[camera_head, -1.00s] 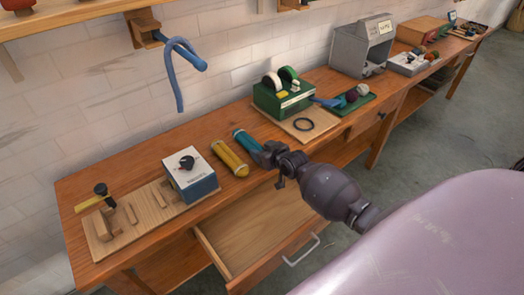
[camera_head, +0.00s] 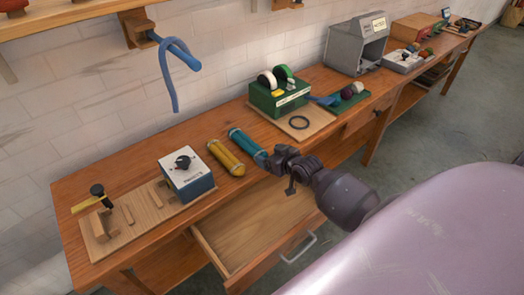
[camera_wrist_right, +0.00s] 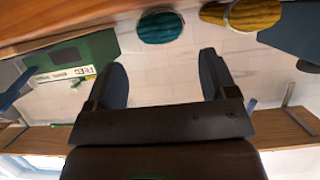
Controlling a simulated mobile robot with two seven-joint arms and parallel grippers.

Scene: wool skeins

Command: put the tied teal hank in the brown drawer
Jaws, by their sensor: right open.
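The teal hank (camera_head: 247,142) lies on the wooden bench beside a yellow hank (camera_head: 225,157). It also shows end-on at the top of the right wrist view (camera_wrist_right: 160,27). My right gripper (camera_head: 265,160) is at the hank's near end in the head view. In the wrist view its two fingers (camera_wrist_right: 163,72) are spread apart with nothing between them, and the hank lies beyond their tips. The brown drawer (camera_head: 228,248) is pulled out below the bench front and its visible inside is empty. My left gripper is not in view.
A white-topped box with a black knob (camera_head: 188,172) stands left of the yellow hank.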

